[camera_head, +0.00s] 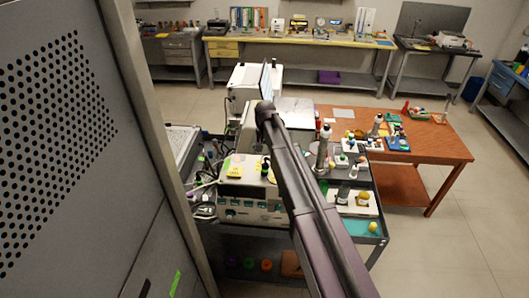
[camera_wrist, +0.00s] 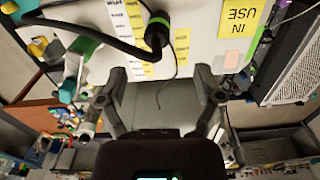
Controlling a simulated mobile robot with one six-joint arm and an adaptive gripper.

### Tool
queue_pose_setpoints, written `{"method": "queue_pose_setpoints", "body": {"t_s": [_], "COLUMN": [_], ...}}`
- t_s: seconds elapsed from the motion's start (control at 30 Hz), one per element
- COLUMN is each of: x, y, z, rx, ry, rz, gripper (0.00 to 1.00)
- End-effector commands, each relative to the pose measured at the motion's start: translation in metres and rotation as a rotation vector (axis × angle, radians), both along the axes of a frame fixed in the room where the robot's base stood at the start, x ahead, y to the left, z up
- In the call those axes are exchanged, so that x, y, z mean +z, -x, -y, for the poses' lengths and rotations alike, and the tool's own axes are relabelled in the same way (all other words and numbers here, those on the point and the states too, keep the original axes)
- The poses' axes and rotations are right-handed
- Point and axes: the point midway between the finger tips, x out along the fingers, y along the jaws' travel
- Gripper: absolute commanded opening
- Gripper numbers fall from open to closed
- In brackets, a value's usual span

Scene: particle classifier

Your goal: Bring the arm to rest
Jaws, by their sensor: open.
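My gripper (camera_wrist: 160,78) is open in the wrist view, its two dark fingers spread apart with nothing between them. Ahead of the fingertips is a white surface (camera_wrist: 200,45) with a yellow IN USE label (camera_wrist: 240,22), a black cable (camera_wrist: 95,35) and strips of printed labels. I cannot tell whether the fingers touch it. In the head view my dark arm (camera_head: 305,195) reaches up from the bottom edge over the cluttered cart. The gripper itself cannot be made out in that view.
The cart carries a boxy instrument (camera_head: 245,205), bottles and small racks. An orange table (camera_head: 430,150) with small items stands to the right. A grey perforated cabinet (camera_head: 60,130) fills the left side. A long bench (camera_head: 300,42) is at the back. Floor is clear at lower right.

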Motion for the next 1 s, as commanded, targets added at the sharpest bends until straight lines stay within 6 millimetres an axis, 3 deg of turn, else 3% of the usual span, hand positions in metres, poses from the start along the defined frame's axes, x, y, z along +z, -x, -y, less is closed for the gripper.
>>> {"method": "queue_pose_setpoints", "body": {"t_s": [0.57, 0.77, 1.0], "x": [-0.005, -0.028, -0.072], "y": [0.005, 0.026, 0.072], "z": [0.005, 0.034, 0.089], "rx": [0.0, 0.005, 0.02], "ry": [0.0, 0.001, 0.002], "rz": [0.0, 0.001, 0.003], "gripper": [0.85, 0.85, 0.85]}}
